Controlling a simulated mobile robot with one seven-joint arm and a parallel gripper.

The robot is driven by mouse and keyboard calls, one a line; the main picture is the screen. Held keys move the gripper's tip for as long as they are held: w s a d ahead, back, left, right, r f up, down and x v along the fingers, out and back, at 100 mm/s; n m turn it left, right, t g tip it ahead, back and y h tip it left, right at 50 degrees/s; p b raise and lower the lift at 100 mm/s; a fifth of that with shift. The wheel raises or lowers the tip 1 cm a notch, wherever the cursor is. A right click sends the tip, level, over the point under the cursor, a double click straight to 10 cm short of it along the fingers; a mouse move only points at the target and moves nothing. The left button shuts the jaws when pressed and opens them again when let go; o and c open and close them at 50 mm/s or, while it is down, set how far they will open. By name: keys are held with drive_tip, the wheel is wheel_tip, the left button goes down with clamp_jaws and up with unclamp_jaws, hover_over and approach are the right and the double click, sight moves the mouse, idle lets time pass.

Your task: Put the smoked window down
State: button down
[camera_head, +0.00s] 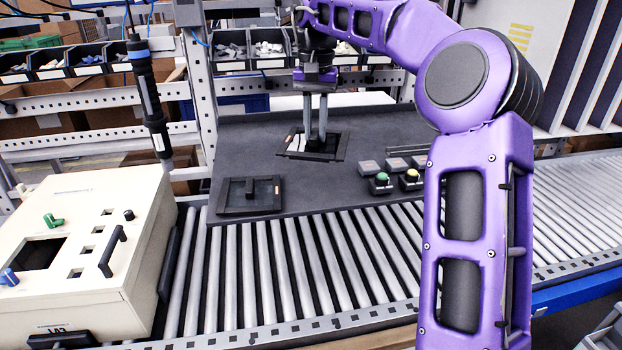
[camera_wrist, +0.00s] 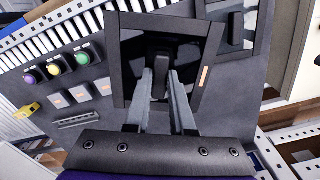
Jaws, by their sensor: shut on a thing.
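A dark-framed window (camera_head: 338,146) with a dark pane is in my gripper (camera_head: 316,141), over the far left part of the dark work mat (camera_head: 300,190). In the wrist view the same window (camera_wrist: 204,78) fills the upper middle, and my gripper (camera_wrist: 160,84) is shut on its raised black handle (camera_wrist: 161,52). Whether the window touches the mat or hangs just above it I cannot tell. A second dark-framed window (camera_head: 248,196) lies flat at the mat's near left corner, and shows at upper right in the wrist view (camera_wrist: 236,28).
A button box (camera_head: 395,176) with green and yellow buttons stands right of the held window. Roller conveyor (camera_head: 290,260) runs in front. A cream machine housing (camera_head: 75,240) stands at left, with a hanging screwdriver (camera_head: 150,95) above it. Parts bins line the back.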

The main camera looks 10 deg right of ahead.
wheel_tip(320, 180, down, 10)
drive_tip(key=shift+r, duration=0.1)
idle(0.4)
drive_tip(key=shift+f, duration=0.25)
drive_tip(key=c, duration=0.8)
unclamp_jaws()
drive_tip(key=shift+o, duration=0.2)
wheel_tip(320, 180, up, 12)
drive_tip(key=shift+r, duration=0.25)
